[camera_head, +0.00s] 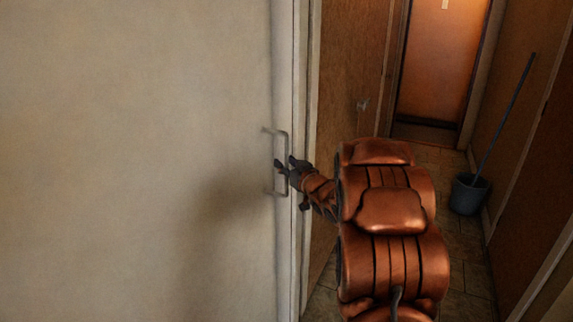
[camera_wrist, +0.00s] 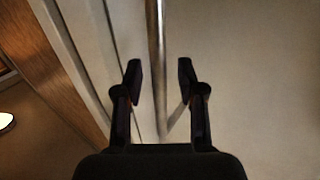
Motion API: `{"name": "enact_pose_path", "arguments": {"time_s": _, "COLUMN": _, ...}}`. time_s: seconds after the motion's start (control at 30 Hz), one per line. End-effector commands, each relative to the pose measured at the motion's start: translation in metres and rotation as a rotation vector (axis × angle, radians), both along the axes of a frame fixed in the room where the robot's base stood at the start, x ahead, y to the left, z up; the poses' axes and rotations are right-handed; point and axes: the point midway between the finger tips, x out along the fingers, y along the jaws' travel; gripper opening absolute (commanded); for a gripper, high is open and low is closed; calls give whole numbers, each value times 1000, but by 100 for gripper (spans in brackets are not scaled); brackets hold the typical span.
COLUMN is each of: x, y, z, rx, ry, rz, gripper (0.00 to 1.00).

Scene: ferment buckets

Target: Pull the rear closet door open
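A pale, flat closet door (camera_head: 140,150) fills the left of the head view and the right side of the wrist view (camera_wrist: 260,80). A vertical metal bar handle (camera_head: 285,150) stands near the door's right edge. My gripper (camera_head: 285,165) is at the handle, about mid-height. In the wrist view the gripper (camera_wrist: 160,80) is open, with one dark finger on each side of the handle bar (camera_wrist: 157,60). A gap shows between the bar and each finger. The door appears shut against its pale frame (camera_head: 300,100).
A brown wooden door (camera_head: 350,90) with a small handle stands right of the frame. A bucket (camera_head: 468,193) with a long stick (camera_head: 505,115) stands by the right wall. An orange-brown door (camera_head: 435,60) closes the corridor's far end. Tiled floor (camera_head: 465,255) shows between.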

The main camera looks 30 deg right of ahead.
Motion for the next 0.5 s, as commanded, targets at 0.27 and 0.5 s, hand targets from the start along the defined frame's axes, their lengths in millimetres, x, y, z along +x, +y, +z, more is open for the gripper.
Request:
{"name": "enact_pose_path", "arguments": {"time_s": 0.27, "x": 0, "y": 0, "z": 0, "rx": 0, "ry": 0, "rz": 0, "gripper": 20}}
{"name": "enact_pose_path", "arguments": {"time_s": 0.5, "x": 0, "y": 0, "z": 0, "rx": 0, "ry": 0, "rz": 0, "gripper": 0}}
